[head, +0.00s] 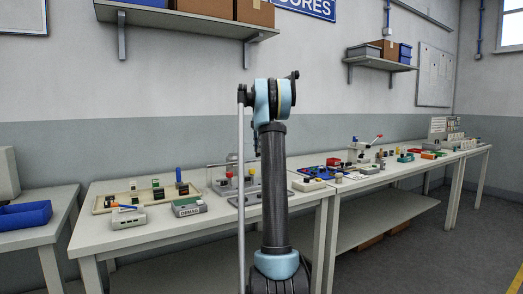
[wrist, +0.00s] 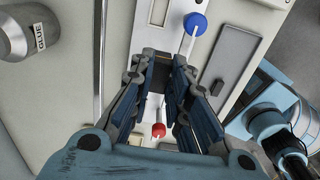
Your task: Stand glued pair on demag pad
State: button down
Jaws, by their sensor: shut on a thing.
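The demag pad (head: 189,208), a grey box lettered DEMAG with a dark green top, sits near the front edge of the left bench in the head view. My gripper (wrist: 166,58) shows in the wrist view, over a pale fixture (wrist: 212,42). Its fingers are closed in on a thing that I cannot make out clearly between the dark pads. I cannot tell whether it is the glued pair. A white lever with a blue knob (wrist: 195,24) lies beyond the right fingertip. A red knob (wrist: 158,130) shows below, between the fingers. My arm hides the gripper in the head view.
A glue container (wrist: 28,34) stands left of the fixture in the wrist view. A shallow wooden tray (head: 105,201) with several small blocks lies behind the demag pad. A grey box with an orange and blue top (head: 125,217) stands to its left. The right bench is crowded.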

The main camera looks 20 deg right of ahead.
jog(key=shift+s+a, duration=3.75)
jog(key=shift+a, duration=2.2)
jog(key=shift+s+a, duration=3.75)
jog(key=shift+a, duration=2.2)
jog(key=shift+s+a, duration=3.75)
jog(key=shift+a, duration=2.2)
jog(key=shift+s+a+f, duration=0.1)
jog(key=shift+f, duration=5.75)
